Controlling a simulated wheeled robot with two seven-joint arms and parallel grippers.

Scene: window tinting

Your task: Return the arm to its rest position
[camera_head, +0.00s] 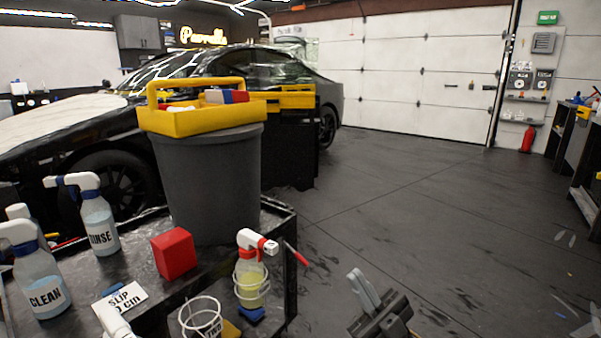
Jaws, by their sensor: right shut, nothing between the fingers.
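My right gripper (364,288) shows at the bottom, right of centre. Its grey fingers point up and are shut with nothing between them. It is over the dark floor, to the right of the black cart (291,255) and apart from it. My left gripper is not in view. Most of both arms is out of the picture.
On the cart stand a grey bin (210,180) with a yellow tray (200,120), a red block (174,254), spray bottles labelled RINSE (100,225) and CLEAN (42,285), and a yellow-liquid bottle (251,280) in a ring holder. The floor (430,210) beyond is open.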

